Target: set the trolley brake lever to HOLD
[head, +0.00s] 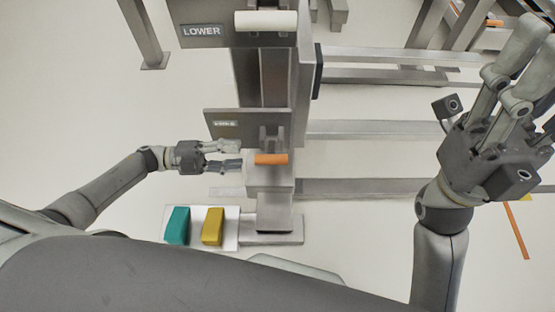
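An orange handle (271,160) sits on a lever at the lower part of the grey metal column. It is in front of a dark plate (246,122) with a small label (225,123) too small to read surely. No HOLD mark can be read. My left gripper (240,155) is open just left of the orange handle, its two fingers apart and pointing right at it. A small gap shows between fingertips and handle.
A white handle (266,21) sits higher on the column beside a LOWER sign (202,30). Teal (177,225) and yellow (212,226) blocks stand on a white plate (233,237) below. Metal rails (375,129) run to the right. The floor at left is clear.

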